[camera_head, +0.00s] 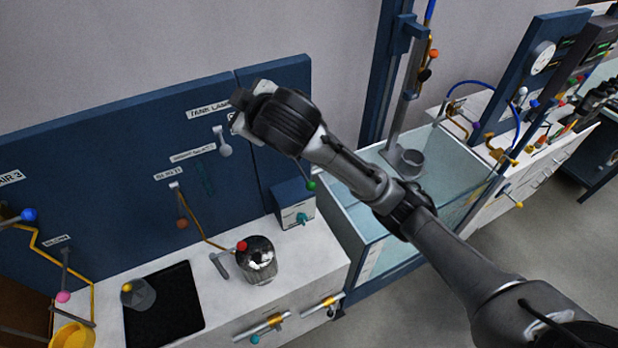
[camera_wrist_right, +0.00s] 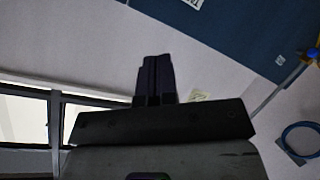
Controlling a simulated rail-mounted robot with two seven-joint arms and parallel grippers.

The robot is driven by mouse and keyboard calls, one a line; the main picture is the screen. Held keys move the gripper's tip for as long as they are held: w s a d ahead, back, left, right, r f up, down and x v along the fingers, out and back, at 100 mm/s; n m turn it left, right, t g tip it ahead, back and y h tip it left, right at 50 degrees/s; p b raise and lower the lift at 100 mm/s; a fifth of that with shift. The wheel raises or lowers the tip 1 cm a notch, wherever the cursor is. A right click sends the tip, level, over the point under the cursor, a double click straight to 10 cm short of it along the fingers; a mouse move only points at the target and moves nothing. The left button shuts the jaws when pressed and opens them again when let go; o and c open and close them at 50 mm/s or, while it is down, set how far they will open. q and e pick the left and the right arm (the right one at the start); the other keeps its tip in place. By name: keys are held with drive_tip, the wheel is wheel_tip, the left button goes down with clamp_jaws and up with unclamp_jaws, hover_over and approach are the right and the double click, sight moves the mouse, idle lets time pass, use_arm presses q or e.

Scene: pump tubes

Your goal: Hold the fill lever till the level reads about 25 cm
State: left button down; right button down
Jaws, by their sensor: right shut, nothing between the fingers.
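My right gripper (camera_head: 243,98) is shut and empty at the upper edge of the blue panel, by the "TANK LAMP" label (camera_head: 208,110). Its closed fingers show in the right wrist view (camera_wrist_right: 155,80). A white-grey lever (camera_head: 224,146) stands on the panel below and left of the gripper, apart from it. A green-knobbed lever (camera_head: 310,185) shows under my forearm. I cannot tell which lever is the fill lever. The glass tank (camera_head: 345,215) stands right of the bench, partly behind my arm; its level cannot be read. My left gripper is out of view.
Brown-, pink- and blue-knobbed levers line the panel's left part. A tall blue column (camera_head: 383,75) stands behind the tank.

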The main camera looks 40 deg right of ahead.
drive_tip(key=w+d+f+m+g+h+b, duration=0.25)
drive_tip(key=w+d+f+g, duration=0.3)
drive_tip(key=d, duration=0.45)
drive_tip(key=s+d+f+m+g+y, duration=0.1)
drive_tip(key=d+f+m+g, duration=0.1)
drive_tip(key=f, duration=0.4)
drive_tip(key=s+d+f+m+g+y+p, duration=0.1)
drive_tip(key=s+d+f+m+g+y, duration=0.1)
drive_tip(key=d+f+m+g, duration=0.1)
wheel_tip(320, 180, down, 3)
drive_tip(key=m+g, duration=0.1)
drive_tip(key=g, duration=0.1)
drive_tip(key=shift+r+g, duration=0.15)
drive_tip(key=shift+g, duration=0.2)
drive_tip(key=shift+m, duration=0.25)
